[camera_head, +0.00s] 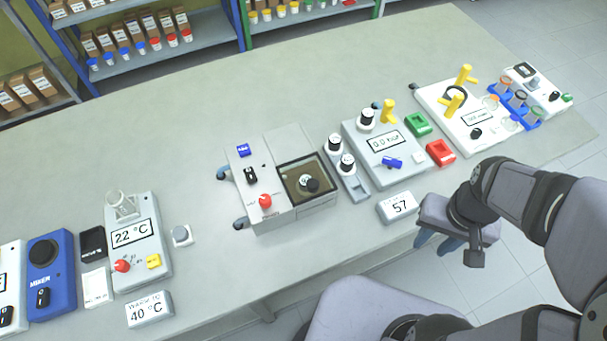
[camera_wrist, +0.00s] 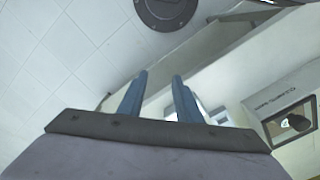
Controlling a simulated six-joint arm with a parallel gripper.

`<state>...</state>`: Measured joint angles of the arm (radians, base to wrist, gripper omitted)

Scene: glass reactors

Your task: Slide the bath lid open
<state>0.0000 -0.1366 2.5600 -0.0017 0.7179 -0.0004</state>
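The bath (camera_head: 290,222) is a light grey box in the middle of the bench. A dark, see-through square panel with a round black knob, seemingly the lid (camera_head: 293,172), covers its right part. The lid also shows at the lower right edge of the wrist view (camera_wrist: 280,128). My gripper (camera_head: 437,243) is off the bench's front edge, to the right of the bath and apart from it. In the wrist view its blue fingers (camera_wrist: 160,75) are spread with nothing between them. The fingers are partly hidden in the head view.
A red knob (camera_head: 265,201) and black switch (camera_head: 251,174) sit on the bath's left part. Right of it stand a grey holder (camera_head: 352,187) with black-capped bottles, a "57" display (camera_head: 398,206) and a device with yellow handles (camera_head: 470,118). A 22 °C device (camera_head: 152,270) stands left.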

